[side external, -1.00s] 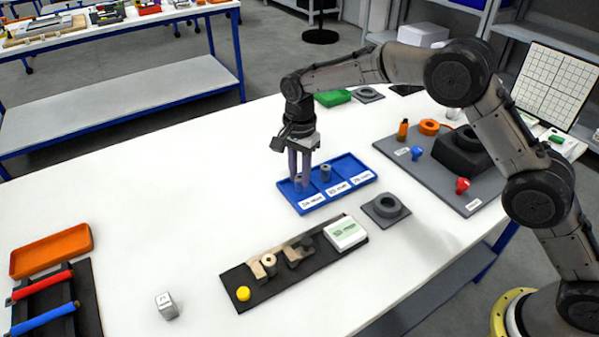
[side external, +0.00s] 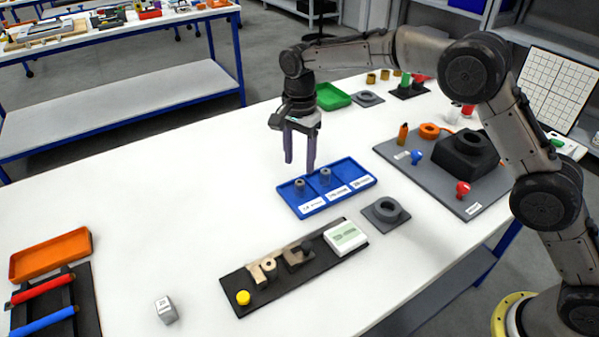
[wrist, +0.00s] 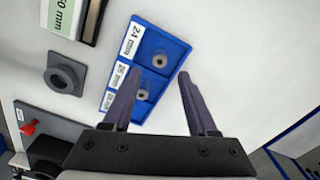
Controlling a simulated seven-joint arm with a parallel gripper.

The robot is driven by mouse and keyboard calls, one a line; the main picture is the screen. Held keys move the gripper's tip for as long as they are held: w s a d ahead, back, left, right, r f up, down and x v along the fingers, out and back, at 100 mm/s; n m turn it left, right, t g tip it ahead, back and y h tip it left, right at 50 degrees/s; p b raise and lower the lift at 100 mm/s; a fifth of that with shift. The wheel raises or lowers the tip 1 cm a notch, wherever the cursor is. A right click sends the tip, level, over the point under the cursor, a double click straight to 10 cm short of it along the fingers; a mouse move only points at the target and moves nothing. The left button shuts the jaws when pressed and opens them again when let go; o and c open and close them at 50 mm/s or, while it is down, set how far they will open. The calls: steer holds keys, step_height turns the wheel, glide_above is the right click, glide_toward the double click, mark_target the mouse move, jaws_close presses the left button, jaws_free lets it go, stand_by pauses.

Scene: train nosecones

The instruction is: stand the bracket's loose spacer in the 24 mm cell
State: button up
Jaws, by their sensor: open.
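The blue tray (side external: 309,207) has three labelled cells; the wrist view shows the label 24 mm (wrist: 131,38) at one end. A grey spacer (side external: 300,185) stands upright in that end cell, the left one in the side view, and also shows in the wrist view (wrist: 159,60). A second spacer (side external: 325,175) stands in the middle cell, also visible in the wrist view (wrist: 141,95). My gripper (side external: 299,170) is open and empty above the tray, clear of both spacers. The tan bracket (side external: 264,270) is on the dark base plate (side external: 285,287).
A white-green block (side external: 346,237) and a yellow knob (side external: 243,297) are on the dark plate. A grey ring fixture (side external: 385,211) is right of the tray. A grey board (side external: 440,180) with coloured parts lies farther right.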

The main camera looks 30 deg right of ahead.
mark_target(300, 182)
step_height(300, 182, up, 6)
steer(key=shift+r, duration=0.15)
steer(key=s+d+r+n+t, duration=0.2)
steer(key=s+d+r+n, duration=0.3)
steer(key=s, duration=0.4)
steer(key=s+d+r+n+t, duration=0.1)
steer(key=s+d+r+n, duration=0.1)
steer(key=s+d+r, duration=0.6)
steer(key=s+d+f+n+t, duration=0.1)
steer(key=s+f+n, duration=0.2)
steer(key=s, duration=0.7)
steer(key=s+d+f+n+t, duration=0.1)
steer(key=s+f, duration=0.4)
steer(key=s, duration=0.5)
steer(key=d+n, duration=0.1)
steer(key=n, duration=0.1)
steer(key=shift+d+n+t, duration=0.25)
steer(key=shift+n+t, duration=0.05)
